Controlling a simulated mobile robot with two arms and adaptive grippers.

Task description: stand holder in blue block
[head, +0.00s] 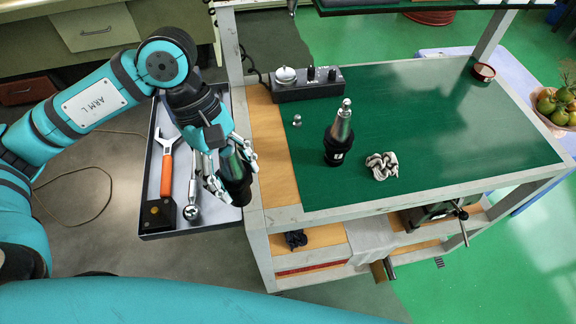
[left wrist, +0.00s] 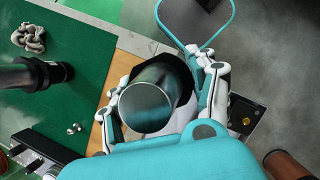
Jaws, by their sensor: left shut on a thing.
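My left gripper (head: 220,177) is shut on a dark, glossy cylindrical holder (head: 236,180) over the right side of the side tray, by the cart's left edge. In the left wrist view its round end (left wrist: 145,107) faces the camera, with the fingers on either side; its far end is hidden. A second holder (head: 339,135), black with a silver tapered top, stands upright on the green mat; it also shows in the left wrist view (left wrist: 38,75). I cannot make out a blue block. My right gripper is not in view.
The side tray (head: 151,165) holds an orange-handled wrench (head: 167,165), a black block (head: 158,214) and a silver rod (head: 192,210). The mat's right half is mostly clear.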

